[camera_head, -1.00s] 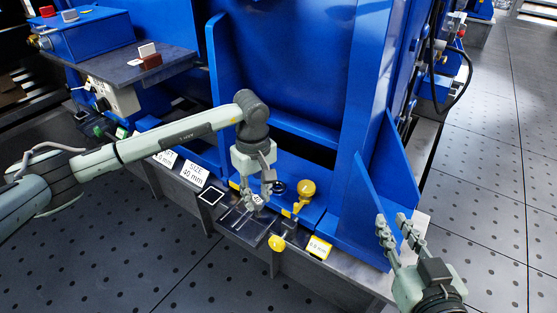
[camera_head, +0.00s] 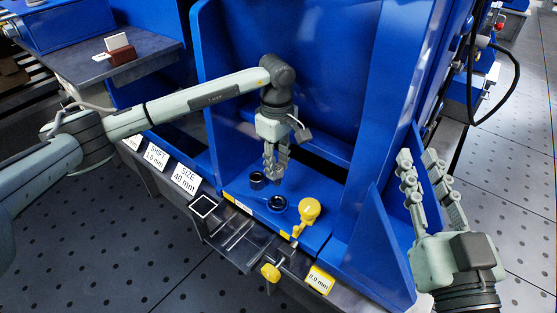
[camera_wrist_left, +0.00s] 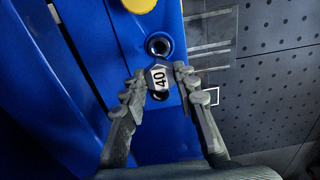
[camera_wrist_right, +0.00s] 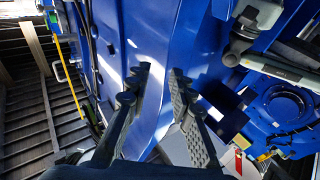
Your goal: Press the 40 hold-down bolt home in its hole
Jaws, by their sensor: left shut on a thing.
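My left gripper (camera_head: 276,172) is shut on the 40 bolt, whose pale hex head marked "40" (camera_wrist_left: 159,77) shows between the fingertips in the left wrist view. In the head view the bolt is mostly hidden by the fingers. The fingers point down over the blue base plate (camera_head: 315,189). Two dark-ringed holes are in the plate: one (camera_head: 257,181) left of the fingertips and one (camera_head: 277,203) just in front of them. In the left wrist view one open hole (camera_wrist_left: 158,46) lies beyond the bolt; another dark ring is partly covered by it. My right gripper (camera_head: 420,158) is open and empty.
A yellow-knobbed clamp (camera_head: 309,210) stands right of the holes. A dark tray (camera_head: 225,246) and a "SIZE 40 mm" sign (camera_head: 186,180) are at the front edge. Tall blue walls (camera_head: 290,60) rise behind, and a blue gusset (camera_head: 375,240) stands at right.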

